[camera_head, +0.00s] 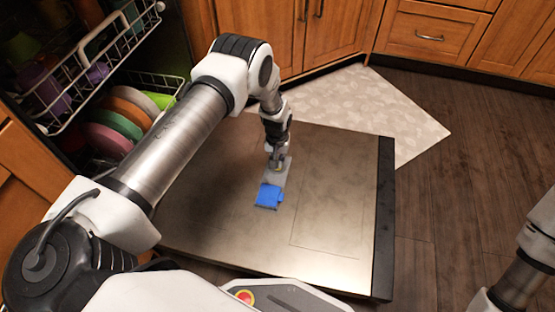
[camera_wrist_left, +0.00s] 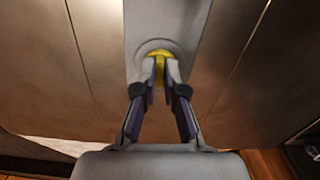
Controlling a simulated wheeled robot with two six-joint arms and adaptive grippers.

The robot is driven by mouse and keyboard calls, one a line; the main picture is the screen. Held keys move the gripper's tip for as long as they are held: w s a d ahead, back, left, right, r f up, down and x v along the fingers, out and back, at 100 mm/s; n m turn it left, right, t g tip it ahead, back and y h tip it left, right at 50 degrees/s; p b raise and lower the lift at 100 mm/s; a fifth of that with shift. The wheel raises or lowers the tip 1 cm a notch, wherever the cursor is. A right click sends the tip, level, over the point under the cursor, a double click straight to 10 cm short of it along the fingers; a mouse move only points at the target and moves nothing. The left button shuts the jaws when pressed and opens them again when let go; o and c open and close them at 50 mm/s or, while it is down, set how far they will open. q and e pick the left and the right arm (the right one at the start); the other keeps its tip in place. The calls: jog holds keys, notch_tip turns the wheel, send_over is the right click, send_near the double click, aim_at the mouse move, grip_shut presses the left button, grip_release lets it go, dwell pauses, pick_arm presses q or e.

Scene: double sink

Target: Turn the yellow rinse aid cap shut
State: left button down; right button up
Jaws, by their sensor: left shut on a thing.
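The yellow rinse aid cap (camera_wrist_left: 158,56) sits in a round recess of the grey dispenser panel (camera_wrist_left: 192,28) on the inside of the open dishwasher door (camera_head: 335,190). My left gripper (camera_wrist_left: 160,72) reaches down onto the cap, its two fingers closed on either side of the cap's raised ridge. In the head view my left gripper (camera_head: 276,163) stands over the far part of the dispenser and mostly hides the cap. How far the cap is turned cannot be told. My right gripper is out of view; only part of the right arm shows at the right edge.
A blue dispenser lid (camera_head: 269,195) lies just in front of the gripper on the door. Dish racks with colored plates (camera_head: 118,128) stand at the left. Wooden cabinets (camera_head: 295,35) line the back. The door's right half is clear.

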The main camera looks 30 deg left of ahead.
pick_arm(q)
jog(key=shift+m, duration=0.5)
jog(key=c, duration=1.3)
grip_release()
jog(key=shift+o, duration=0.2)
notch_tip(320, 180, up, 12)
